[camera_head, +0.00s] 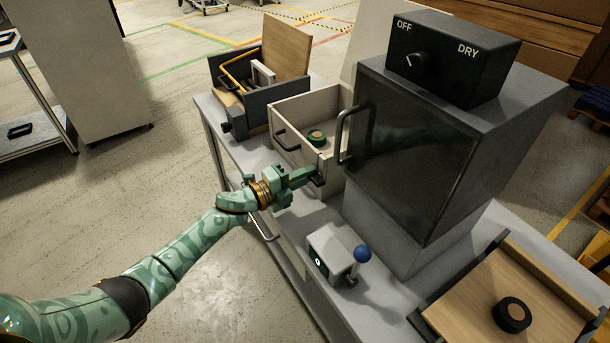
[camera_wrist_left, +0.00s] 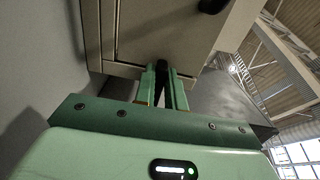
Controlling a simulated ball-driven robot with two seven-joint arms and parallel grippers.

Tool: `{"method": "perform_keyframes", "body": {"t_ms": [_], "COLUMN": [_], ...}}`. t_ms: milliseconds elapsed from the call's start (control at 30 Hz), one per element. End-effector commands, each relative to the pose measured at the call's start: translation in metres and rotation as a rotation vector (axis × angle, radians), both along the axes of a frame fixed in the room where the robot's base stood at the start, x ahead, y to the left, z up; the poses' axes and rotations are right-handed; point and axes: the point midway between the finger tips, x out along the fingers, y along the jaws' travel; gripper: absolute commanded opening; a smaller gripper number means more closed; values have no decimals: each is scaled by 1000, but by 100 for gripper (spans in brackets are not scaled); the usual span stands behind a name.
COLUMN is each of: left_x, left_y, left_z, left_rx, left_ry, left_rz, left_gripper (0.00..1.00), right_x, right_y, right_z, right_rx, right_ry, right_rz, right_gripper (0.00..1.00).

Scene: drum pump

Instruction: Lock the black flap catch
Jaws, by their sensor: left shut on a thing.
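My left gripper (camera_head: 309,175) reaches in from the left to the near front corner of a pale open-topped box (camera_head: 325,160). In the left wrist view its two green fingers (camera_wrist_left: 162,86) are shut on a narrow black piece at the box's edge, which looks like the black flap catch (camera_wrist_left: 162,74). In the head view a small dark part of the catch (camera_head: 319,182) shows just past the fingertips. The fingers hide most of it, so I cannot tell its angle. My right gripper is not in view.
A dark dryer cabinet (camera_head: 415,155) with a black bar handle (camera_head: 343,135) stands close to the right of the gripper. A grey box with a blue-knobbed lever (camera_head: 362,254) is nearer. A green-and-black ring (camera_head: 317,138) lies inside the pale box. A wooden tray (camera_head: 470,302) is at lower right.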

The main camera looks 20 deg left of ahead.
Motion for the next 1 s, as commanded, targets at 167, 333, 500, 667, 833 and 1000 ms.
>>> {"method": "perform_keyframes", "body": {"t_ms": [167, 333, 500, 667, 833, 1000], "left_x": [0, 0, -9, -37, -75, -106], "left_y": [1, 0, 8, 30, 59, 83], "left_z": [-1, -1, 0, 1, 0, -1], "left_rx": [0, 0, 0, 2, 2, 2], "left_ry": [2, 1, 2, 3, 3, 4], "left_rz": [2, 1, 2, 2, 2, 2], "left_gripper": [34, 34, 34, 34, 34, 34], "right_x": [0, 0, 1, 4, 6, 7], "right_y": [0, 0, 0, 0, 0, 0], "right_z": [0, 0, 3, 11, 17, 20], "right_rx": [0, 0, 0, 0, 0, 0], "right_ry": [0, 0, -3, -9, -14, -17], "right_rz": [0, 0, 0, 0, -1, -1], "right_gripper": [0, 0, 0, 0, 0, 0]}}
